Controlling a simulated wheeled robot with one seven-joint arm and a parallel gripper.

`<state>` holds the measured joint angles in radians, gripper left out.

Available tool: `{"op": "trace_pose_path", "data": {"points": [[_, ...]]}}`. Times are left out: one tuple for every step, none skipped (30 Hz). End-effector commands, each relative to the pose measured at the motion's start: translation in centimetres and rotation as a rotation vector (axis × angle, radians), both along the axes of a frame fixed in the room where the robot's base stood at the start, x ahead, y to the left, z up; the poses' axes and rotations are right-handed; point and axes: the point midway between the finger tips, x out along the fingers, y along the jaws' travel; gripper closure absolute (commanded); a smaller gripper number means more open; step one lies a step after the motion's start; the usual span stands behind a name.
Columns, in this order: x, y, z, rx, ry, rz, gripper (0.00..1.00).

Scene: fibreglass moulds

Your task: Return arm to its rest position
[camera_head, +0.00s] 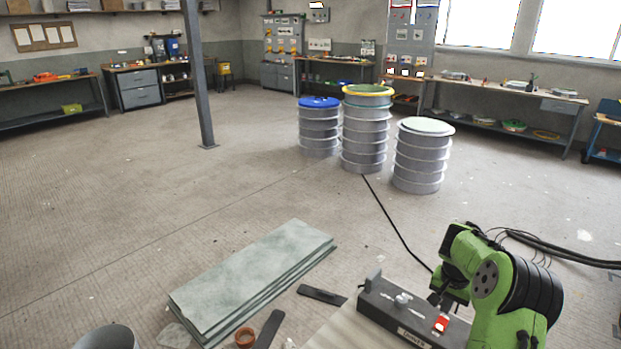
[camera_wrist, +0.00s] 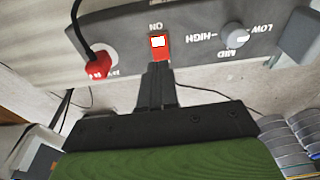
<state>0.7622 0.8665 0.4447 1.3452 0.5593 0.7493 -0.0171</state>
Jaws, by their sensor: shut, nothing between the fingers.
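My green arm bends down at the lower right of the head view, with my gripper (camera_head: 437,299) just above a dark control box (camera_head: 385,311). In the wrist view my gripper (camera_wrist: 158,70) is shut and empty, its fingertips right at the lower edge of a red rocker switch (camera_wrist: 159,47) marked ON. I cannot tell whether they touch it. A grey knob (camera_wrist: 237,39) with HIGH, MID and LOW marks sits to the right of the switch.
Left of the box, a stack of grey-green sheets (camera_head: 255,275) lies low, with a dark strip (camera_head: 321,294) and a bucket (camera_head: 107,337) nearby. Three ribbed drums (camera_head: 420,163) stand behind. A post (camera_head: 199,80) rises at the left. A black cable (camera_head: 392,222) crosses open floor.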

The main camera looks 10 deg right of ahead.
Motion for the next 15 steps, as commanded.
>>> {"op": "trace_pose_path", "data": {"points": [[0.4,0.9,1.7,-0.016,-0.009,0.032,1.0],[0.5,1.8,3.0,-0.029,-0.013,0.061,1.0],[0.6,3.2,5.2,-0.05,-0.02,0.105,1.0],[0.5,4.5,6.9,-0.067,-0.024,0.145,1.0],[0.3,5.9,8.7,-0.085,-0.03,0.184,1.0],[-0.2,7.8,11.1,-0.108,-0.038,0.236,1.0],[-0.7,9.1,12.6,-0.123,-0.042,0.274,1.0],[-1.4,10.5,14.1,-0.137,-0.048,0.309,1.0],[-2.3,12.3,16.0,-0.155,-0.057,0.354,1.0],[-3.2,13.6,17.4,-0.166,-0.065,0.386,1.0],[-4.1,14.9,18.6,-0.178,-0.074,0.419,1.0],[-5.4,16.5,20.1,-0.19,-0.086,0.458,1.0],[-6.6,17.7,21.0,-0.198,-0.096,0.488,1.0],[-7.8,18.8,21.9,-0.204,-0.106,0.517,1.0],[-9.4,20.3,23.0,-0.21,-0.121,0.554,1.0]]}}
